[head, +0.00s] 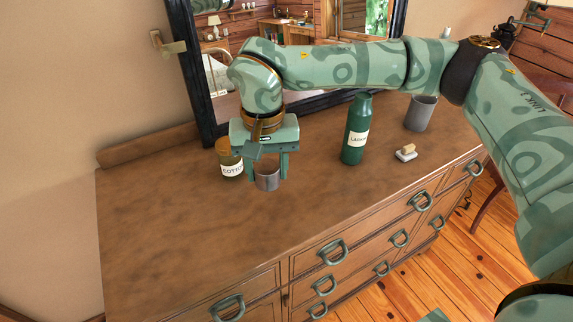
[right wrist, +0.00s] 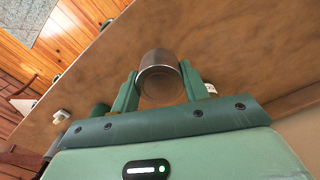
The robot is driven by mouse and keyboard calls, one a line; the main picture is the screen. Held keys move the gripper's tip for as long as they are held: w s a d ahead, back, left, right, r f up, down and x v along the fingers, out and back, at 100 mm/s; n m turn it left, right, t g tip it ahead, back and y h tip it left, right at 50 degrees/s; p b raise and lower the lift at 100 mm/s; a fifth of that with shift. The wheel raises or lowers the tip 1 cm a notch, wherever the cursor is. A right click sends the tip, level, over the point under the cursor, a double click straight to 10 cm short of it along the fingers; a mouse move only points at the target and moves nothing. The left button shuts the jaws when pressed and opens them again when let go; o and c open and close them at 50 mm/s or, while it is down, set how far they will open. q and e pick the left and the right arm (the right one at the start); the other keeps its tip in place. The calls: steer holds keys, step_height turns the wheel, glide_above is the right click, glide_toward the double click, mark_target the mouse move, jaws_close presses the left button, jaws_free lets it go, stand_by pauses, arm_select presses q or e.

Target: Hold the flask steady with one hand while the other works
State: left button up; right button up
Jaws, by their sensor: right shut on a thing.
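The green flask (head: 356,132) with a white label stands upright on the dresser top, to the right of my right gripper and apart from it. My right gripper (head: 267,168) points down over the dresser and is shut on a small grey metal cup (head: 267,183). In the right wrist view the cup (right wrist: 160,72) sits between the two green fingers (right wrist: 160,88). I cannot tell whether the cup touches the dresser top. My left gripper is not in view.
A jar labelled cotton (head: 230,160) stands close to the left of the gripper. A grey tumbler (head: 420,113) and a small dish with a pale block (head: 406,153) stand right of the flask. A mirror (head: 225,40) is behind. The dresser's left top (head: 160,220) is clear.

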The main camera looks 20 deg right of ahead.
steer(key=shift+a+r, duration=0.1)
steer(key=shift+a, duration=0.15)
steer(key=shift+s, duration=0.1)
steer(key=s+d+f+n, duration=0.3)
steer(key=s+d+f, duration=0.1)
steer(key=s, duration=0.6)
steer(key=shift+d+n, duration=0.3)
steer(key=shift+d, duration=0.6)
